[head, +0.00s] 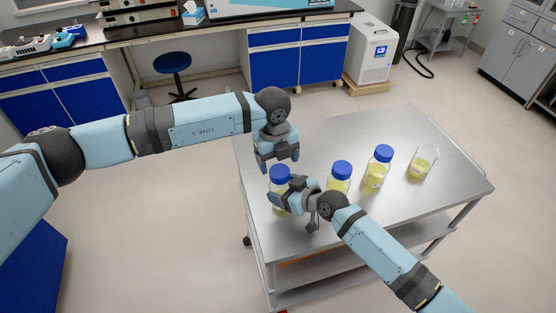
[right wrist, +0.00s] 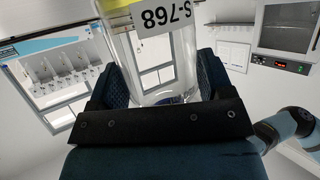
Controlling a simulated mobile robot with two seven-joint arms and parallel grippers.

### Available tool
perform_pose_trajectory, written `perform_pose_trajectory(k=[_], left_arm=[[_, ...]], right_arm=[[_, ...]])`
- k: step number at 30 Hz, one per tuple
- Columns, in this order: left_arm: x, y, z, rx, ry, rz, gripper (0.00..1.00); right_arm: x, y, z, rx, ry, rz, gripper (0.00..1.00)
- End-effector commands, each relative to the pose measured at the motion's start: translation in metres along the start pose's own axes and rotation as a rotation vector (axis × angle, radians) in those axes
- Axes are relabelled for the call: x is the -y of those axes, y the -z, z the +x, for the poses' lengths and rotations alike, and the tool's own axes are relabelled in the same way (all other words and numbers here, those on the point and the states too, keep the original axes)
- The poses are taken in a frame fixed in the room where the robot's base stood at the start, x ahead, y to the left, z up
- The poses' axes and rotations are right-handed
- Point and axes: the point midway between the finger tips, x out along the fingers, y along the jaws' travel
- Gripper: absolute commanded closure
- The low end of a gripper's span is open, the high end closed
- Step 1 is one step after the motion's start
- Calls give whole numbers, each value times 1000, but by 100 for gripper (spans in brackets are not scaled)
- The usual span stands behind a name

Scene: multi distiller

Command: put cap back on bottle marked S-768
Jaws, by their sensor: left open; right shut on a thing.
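A clear bottle (right wrist: 150,55) labelled S-768 stands between the fingers of my right gripper (right wrist: 160,75), which is shut on it. In the head view my right gripper (head: 287,196) holds this bottle at the left end of the cart top, hiding much of its body. A blue cap (head: 280,173) sits at the bottle's top; whether it is screwed down cannot be told. My left gripper (head: 278,159) is open, pointing down just above the cap. Its fingers look apart from the cap.
Two more blue-capped bottles of yellow liquid, one in the middle (head: 341,174) and one farther right (head: 378,167), stand on the metal cart (head: 440,190). A beaker (head: 421,165) with yellow liquid is right of them. The cart's right end is clear.

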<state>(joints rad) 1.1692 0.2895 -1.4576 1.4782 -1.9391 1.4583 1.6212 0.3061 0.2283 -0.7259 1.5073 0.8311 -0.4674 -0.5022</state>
Motion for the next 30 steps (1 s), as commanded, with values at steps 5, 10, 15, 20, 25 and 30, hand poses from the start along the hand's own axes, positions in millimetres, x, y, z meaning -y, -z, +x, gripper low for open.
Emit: perform_pose_trajectory(k=[5,10,15,20,25,30], left_arm=[[2,-1,-23,1,-6,-162,23],[2,0,-33,-2,-12,-257,23],[2,0,-33,-2,-13,-262,23],[2,-1,-31,-2,-13,-262,23],[1,-1,-15,-1,-15,-262,23],[1,0,12,-3,-15,-261,23]], right_arm=[[0,1,0,-2,0,0,93],[0,1,0,-2,0,0,93],[0,1,0,-2,0,0,93],[0,1,0,-2,0,0,93],[0,1,0,-2,0,0,93],[0,1,0,-2,0,0,93]])
